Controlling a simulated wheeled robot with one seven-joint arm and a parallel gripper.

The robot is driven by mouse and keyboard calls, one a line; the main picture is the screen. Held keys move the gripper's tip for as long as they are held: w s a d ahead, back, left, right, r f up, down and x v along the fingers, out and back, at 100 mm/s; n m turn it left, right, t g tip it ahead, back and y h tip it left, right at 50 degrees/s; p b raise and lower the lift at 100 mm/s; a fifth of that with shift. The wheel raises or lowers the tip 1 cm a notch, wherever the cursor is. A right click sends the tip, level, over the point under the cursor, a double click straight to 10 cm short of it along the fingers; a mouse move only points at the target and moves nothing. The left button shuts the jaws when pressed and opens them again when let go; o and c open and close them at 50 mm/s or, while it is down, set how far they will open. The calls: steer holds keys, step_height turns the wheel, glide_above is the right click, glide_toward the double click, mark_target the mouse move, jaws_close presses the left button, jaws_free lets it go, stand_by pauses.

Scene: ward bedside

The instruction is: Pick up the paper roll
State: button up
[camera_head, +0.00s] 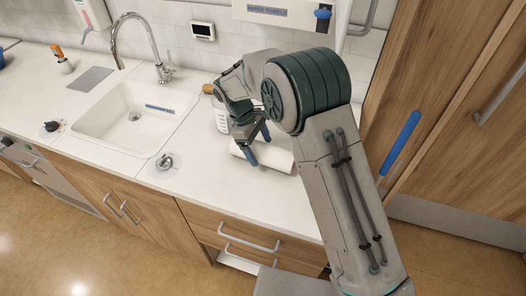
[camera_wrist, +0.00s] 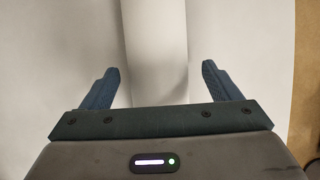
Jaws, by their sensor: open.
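The white paper roll (camera_head: 275,158) lies on its side on the counter, right of the sink, partly hidden behind my gripper in the head view. In the wrist view the roll (camera_wrist: 155,50) runs up and down the picture between my two fingers. My gripper (camera_head: 258,146) is open above the roll, pointing down. In the wrist view my gripper (camera_wrist: 157,82) has one blue finger on each side of the roll, with a gap at both sides. I cannot tell how far the fingertips are above the counter.
A white container with markings (camera_head: 221,115) stands close to the left of my gripper. The sink (camera_head: 130,120) with its tall faucet (camera_head: 150,45) is further left. A paper towel dispenser (camera_head: 290,12) hangs on the wall behind. The counter front (camera_head: 240,195) is clear.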

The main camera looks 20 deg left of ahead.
steer(key=shift+x, duration=1.45)
steer(key=c, duration=1.1)
steer(key=shift+w, duration=0.1)
steer(key=shift+c, duration=0.4)
steer(key=shift+r+p, duration=0.15)
steer(key=shift+p, duration=0.15)
